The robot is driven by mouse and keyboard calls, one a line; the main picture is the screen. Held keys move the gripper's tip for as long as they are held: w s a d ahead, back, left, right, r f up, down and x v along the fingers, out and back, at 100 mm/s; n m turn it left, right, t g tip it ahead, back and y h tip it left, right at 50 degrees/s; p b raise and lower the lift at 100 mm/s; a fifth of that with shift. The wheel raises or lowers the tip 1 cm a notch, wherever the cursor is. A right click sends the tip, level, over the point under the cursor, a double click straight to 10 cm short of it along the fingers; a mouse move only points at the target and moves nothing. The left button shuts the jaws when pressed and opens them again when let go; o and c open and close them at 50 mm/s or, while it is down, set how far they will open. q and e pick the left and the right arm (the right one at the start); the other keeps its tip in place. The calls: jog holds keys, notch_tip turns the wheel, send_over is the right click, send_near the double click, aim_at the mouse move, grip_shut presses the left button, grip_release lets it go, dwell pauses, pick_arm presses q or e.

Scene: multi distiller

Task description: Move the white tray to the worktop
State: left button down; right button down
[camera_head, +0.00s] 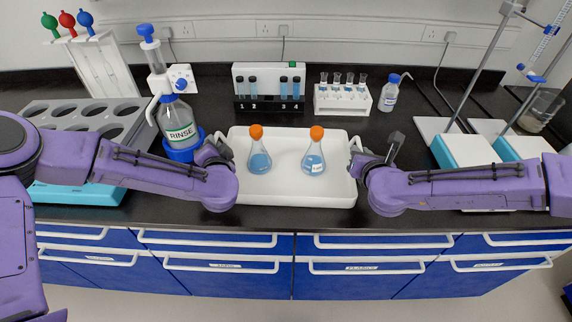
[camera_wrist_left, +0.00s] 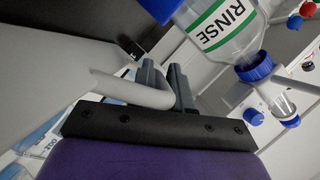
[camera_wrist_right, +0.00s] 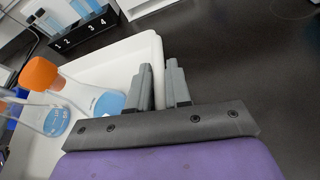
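The white tray (camera_head: 300,198) is level over the black worktop near its front edge. I cannot tell whether it touches the surface. Two flasks with orange caps and blue liquid stand upright in it, a left one (camera_head: 259,160) and a right one (camera_head: 314,161). My left gripper (camera_head: 210,153) is at the tray's left end; in the left wrist view its fingers (camera_wrist_left: 167,85) close around the pale curved handle (camera_wrist_left: 125,90). My right gripper (camera_head: 364,160) is at the right end beside the right handle (camera_head: 355,145).
The RINSE bottle (camera_head: 178,122) in a blue holder stands close by my left gripper. A grey rack with holes (camera_head: 75,107) is further left. Tube racks (camera_head: 268,104) (camera_head: 343,102) and a small bottle (camera_head: 389,97) stand behind the tray. Stands with blue-edged bases (camera_head: 470,150) are at the right.

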pick_arm(q)
jog(key=shift+r, duration=0.1)
pick_arm(e)
jog(key=shift+r, duration=0.1)
